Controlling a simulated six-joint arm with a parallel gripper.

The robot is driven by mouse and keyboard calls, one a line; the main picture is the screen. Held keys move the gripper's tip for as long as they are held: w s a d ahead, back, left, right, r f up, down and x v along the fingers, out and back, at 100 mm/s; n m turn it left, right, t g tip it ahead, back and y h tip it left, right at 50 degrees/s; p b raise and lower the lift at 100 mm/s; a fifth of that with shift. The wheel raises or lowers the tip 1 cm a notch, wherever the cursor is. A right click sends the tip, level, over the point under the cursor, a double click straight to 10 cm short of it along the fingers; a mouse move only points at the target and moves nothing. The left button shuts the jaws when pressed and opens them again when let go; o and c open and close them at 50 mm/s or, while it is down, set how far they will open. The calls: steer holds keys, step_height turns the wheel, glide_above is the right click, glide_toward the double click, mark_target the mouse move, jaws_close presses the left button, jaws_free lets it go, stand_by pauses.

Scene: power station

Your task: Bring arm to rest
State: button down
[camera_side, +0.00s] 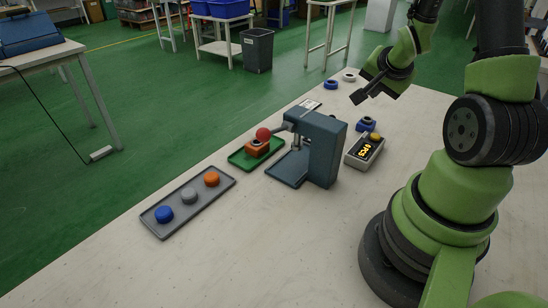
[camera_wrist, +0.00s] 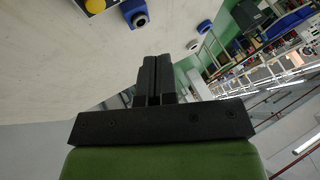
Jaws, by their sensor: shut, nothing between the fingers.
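My gripper (camera_side: 358,97) is in the air above the right part of the pale table, beyond the blue-grey press. It is apart from everything around it. In the wrist view my gripper (camera_wrist: 153,62) has its two dark fingers together with nothing between them. The arm's green and black links reach in from the right in the side view.
The press (camera_side: 325,150) with a red ball knob stands mid-table beside a green tray (camera_side: 240,159). A grey tray (camera_side: 178,221) holds blue, grey and orange pieces. A control box (camera_side: 364,152) with a yellow button and blue parts (camera_side: 330,85) lie nearby.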

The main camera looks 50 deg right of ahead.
steer(key=w+a+r+n+t+y, duration=0.25)
steer(key=a+r+n, duration=0.35)
steer(key=a+r, duration=0.65)
steer(key=s+a+r+n+y, duration=0.2)
steer(key=s+a+n, duration=0.2)
steer(key=a, duration=0.3)
steer(key=s+a+r+n+y, duration=0.1)
steer(key=s+a+n+y, duration=0.2)
steer(key=a, duration=0.5)
steer(key=shift+s+a+r+n, duration=0.25)
steer(key=shift+s+r+n, duration=0.15)
steer(key=shift+s, duration=0.3)
